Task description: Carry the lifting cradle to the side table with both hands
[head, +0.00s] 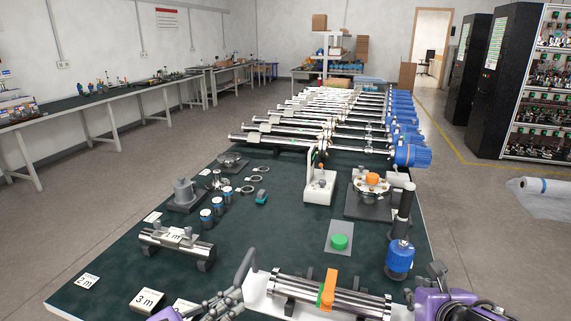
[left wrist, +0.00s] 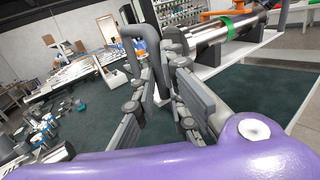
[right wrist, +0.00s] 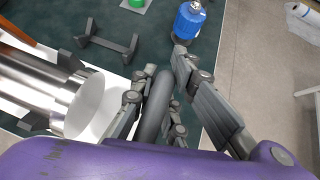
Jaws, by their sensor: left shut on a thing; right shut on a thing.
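The lifting cradle (head: 257,301) is a white tray with a dark grey loop handle at each end. It carries a shiny metal cylinder (head: 300,286) with a green band and an orange clamp (head: 329,288). It is at the front edge of the dark green table. My left gripper (head: 228,300) is shut on the left handle (left wrist: 135,34). My right gripper (head: 436,293) is shut on the right handle (right wrist: 155,108). I cannot tell whether the tray is clear of the tabletop. I cannot tell which table is the side table.
The green-topped table (head: 120,250) holds a metal cylinder on supports (head: 177,246), a green button on a plate (head: 340,242), a blue-based upright tool (head: 400,255) and a row of long tubes (head: 300,140). Benches (head: 100,97) line the left wall. Open floor lies on both sides.

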